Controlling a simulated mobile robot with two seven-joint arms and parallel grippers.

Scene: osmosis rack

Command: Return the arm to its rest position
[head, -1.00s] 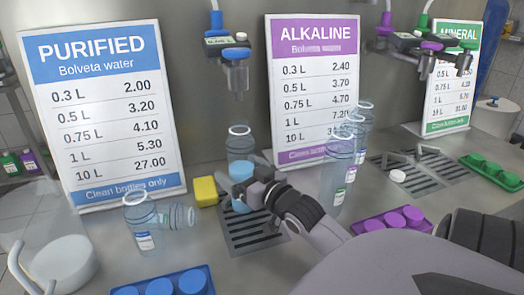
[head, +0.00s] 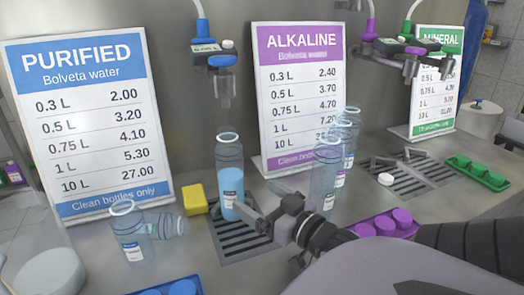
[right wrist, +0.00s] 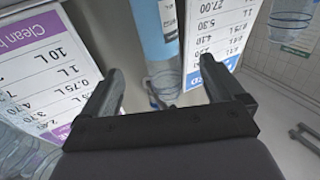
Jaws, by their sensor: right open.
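My right gripper (head: 261,202) is open and empty, with its fingers pointing left toward a clear bottle (head: 229,183) part-filled with blue water. The bottle stands upright and uncapped on the drip grate (head: 250,245) under the blue dispenser (head: 224,80). In the right wrist view the bottle (right wrist: 157,40) is beyond the two spread fingers (right wrist: 160,85), and nothing is between them. One fingertip overlaps the bottle's edge in the head view; I cannot tell whether it touches. My left gripper is not in view.
Clear bottles (head: 325,172) stand right of my gripper, near the purple caps tray (head: 408,232). A yellow sponge (head: 194,199) and more clear bottles (head: 128,245) are left. Price signs (head: 90,130) stand behind.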

